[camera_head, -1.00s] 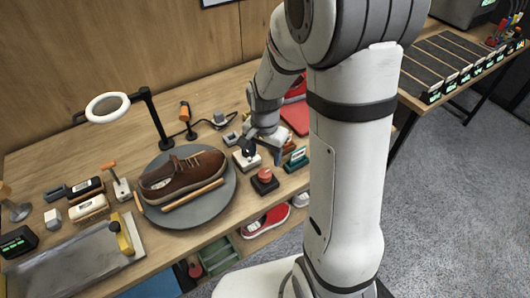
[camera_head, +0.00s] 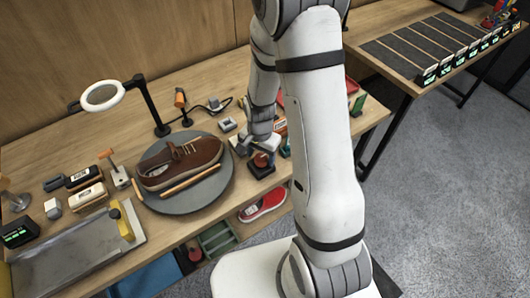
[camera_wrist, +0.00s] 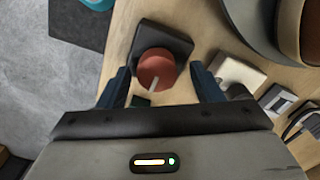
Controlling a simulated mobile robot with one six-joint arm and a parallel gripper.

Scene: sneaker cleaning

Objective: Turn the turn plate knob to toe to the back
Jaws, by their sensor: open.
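The turn plate knob is a round red knob with a pale pointer line on a black square base. In the wrist view the knob (camera_wrist: 156,70) lies just ahead of and between the fingers of my open gripper (camera_wrist: 160,85). In the head view the knob (camera_head: 261,160) sits right of the turn plate, with my gripper (camera_head: 262,145) above it. The grey round turn plate (camera_head: 205,200) carries a brown shoe (camera_head: 180,162), its toe toward the picture's right. I cannot tell whether the fingers touch the knob.
A ring lamp (camera_head: 103,96) stands behind the plate. A white switch box (camera_wrist: 235,75) is close to the right finger in the wrist view. A metal tray (camera_head: 70,255) lies at front left.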

